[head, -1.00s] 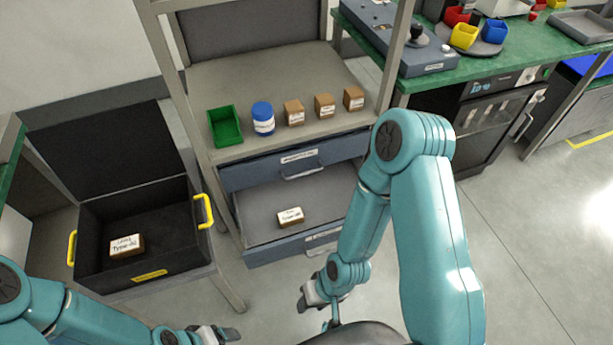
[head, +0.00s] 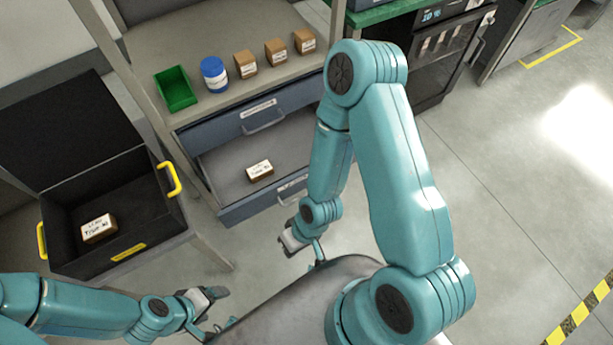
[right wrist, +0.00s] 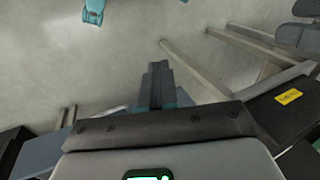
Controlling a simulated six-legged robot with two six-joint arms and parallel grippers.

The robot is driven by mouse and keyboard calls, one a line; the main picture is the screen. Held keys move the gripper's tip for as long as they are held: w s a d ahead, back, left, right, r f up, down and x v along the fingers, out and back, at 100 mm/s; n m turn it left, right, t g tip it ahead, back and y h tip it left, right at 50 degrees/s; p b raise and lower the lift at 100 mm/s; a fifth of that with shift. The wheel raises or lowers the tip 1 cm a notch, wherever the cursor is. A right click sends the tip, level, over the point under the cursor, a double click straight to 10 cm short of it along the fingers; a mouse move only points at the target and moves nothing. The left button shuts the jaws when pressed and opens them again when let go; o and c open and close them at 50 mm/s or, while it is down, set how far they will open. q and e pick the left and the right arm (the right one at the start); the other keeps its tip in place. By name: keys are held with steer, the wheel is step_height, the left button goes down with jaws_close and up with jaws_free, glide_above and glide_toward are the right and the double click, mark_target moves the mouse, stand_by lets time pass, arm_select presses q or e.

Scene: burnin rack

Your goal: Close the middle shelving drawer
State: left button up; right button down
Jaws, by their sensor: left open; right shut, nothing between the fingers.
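The shelving unit has a pulled-out drawer (head: 240,208) with a blue-grey front. A small brown box with a white label (head: 260,171) lies inside it. Above it, another drawer front with a handle (head: 250,118) looks shut. My right gripper (head: 291,243) is just in front of the open drawer's front, apart from it in the picture; my arm hides the drawer's right end. In the right wrist view its fingers (right wrist: 160,85) are together with nothing between them. My left gripper (head: 210,300) is open and empty, lower left, nearer to me than the drawer.
A black open-lidded crate (head: 150,232) with yellow handles and a labelled box (head: 99,228) stands left of the shelving. A green bin (head: 176,90), a blue-white jar (head: 214,75) and several brown boxes stand on the shelf. Floor on the right (head: 500,190) is free.

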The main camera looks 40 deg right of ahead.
steer(key=w+d+r+n+t+y+b, duration=0.2)
steer(key=w+d+n+t+y+b, duration=0.1)
steer(key=w+n, duration=0.85)
steer(key=s+d+f+n+t+h+b, duration=0.1)
steer(key=d+f+n+h+b, duration=0.1)
steer(key=d, duration=0.9)
steer(key=s+d+f+n+t+h+b, duration=0.1)
steer(key=d+n+t+b, duration=0.15)
steer(key=d, duration=0.85)
steer(key=shift+g, duration=0.45)
steer(key=b+x, duration=0.1)
steer(key=x, duration=0.2)
steer(key=w+b+x, duration=0.1)
steer(key=x, duration=0.3)
steer(key=r+b+x, duration=0.1)
steer(key=x, duration=0.3)
steer(key=shift+w+d, duration=0.1)
steer(key=shift+w, duration=0.35)
steer(key=shift+w+f, duration=0.1)
steer(key=shift+w, duration=0.45)
